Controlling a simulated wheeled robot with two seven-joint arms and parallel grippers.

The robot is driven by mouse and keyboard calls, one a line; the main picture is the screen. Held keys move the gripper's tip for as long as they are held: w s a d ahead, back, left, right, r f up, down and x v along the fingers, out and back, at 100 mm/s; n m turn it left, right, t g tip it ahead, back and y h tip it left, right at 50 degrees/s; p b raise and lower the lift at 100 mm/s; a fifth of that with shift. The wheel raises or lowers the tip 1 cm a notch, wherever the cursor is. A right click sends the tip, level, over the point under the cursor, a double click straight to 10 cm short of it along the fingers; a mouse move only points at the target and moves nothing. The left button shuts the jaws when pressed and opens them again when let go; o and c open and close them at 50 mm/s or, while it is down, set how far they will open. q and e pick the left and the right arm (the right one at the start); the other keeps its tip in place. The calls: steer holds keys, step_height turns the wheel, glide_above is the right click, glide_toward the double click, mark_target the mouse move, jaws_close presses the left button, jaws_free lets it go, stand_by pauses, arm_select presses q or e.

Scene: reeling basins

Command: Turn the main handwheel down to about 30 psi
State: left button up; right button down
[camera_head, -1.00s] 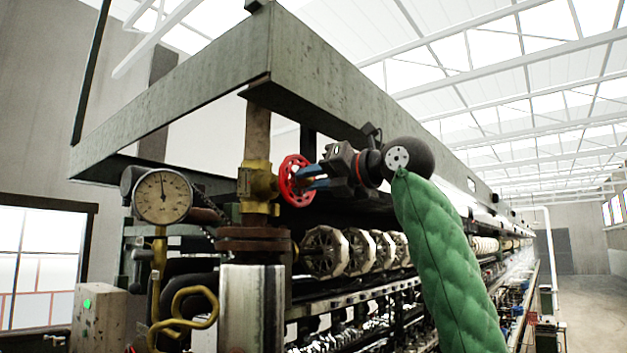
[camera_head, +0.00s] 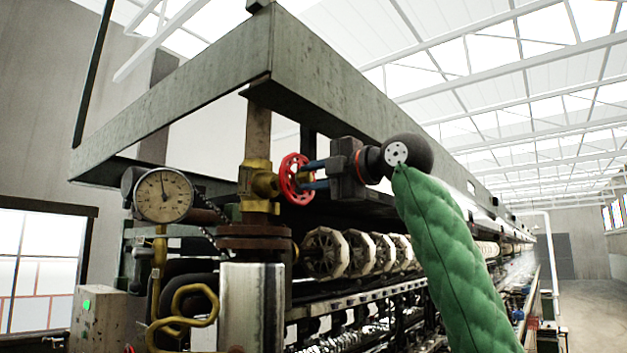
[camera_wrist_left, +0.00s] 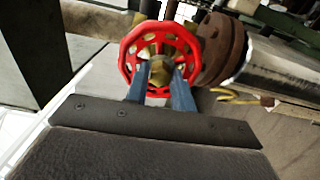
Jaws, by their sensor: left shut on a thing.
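The main handwheel (camera_head: 287,181) is a red spoked wheel on a brass valve (camera_head: 258,182) in a vertical pipe. My left gripper (camera_head: 305,177) reaches it from the right in the head view, its blue fingers at the wheel's face. In the left wrist view the fingers (camera_wrist_left: 161,68) are shut on the handwheel (camera_wrist_left: 128,58), about its middle. The finger contact is partly hidden by the rim. A round pressure gauge (camera_head: 163,195) hangs left of the valve. Its needle points nearly straight up, slightly left. Its numbers are too small to read. My right gripper is not in view.
A grey metal frame (camera_head: 330,82) runs above the valve and gripper. Below are a flanged pipe (camera_head: 252,240), a curled yellow pipe (camera_head: 187,308) and a row of pale reels (camera_head: 325,252). A grey box with a green light (camera_head: 100,318) stands at lower left.

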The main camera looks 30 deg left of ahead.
arm_select(q)
steer(key=m+b, duration=0.1)
steer(key=m, duration=0.8)
steer(key=shift+b, duration=0.35)
steer(key=o, duration=0.8)
steer(key=shift+w, duration=0.1)
steer(key=shift+o, duration=0.2)
steer(key=shift+d+f, duration=0.1)
steer(key=shift+d, duration=0.05)
steer(key=shift+d, duration=0.3)
steer(key=d+b, duration=0.2)
steer(key=d, duration=0.4)
steer(key=shift+s, duration=0.3)
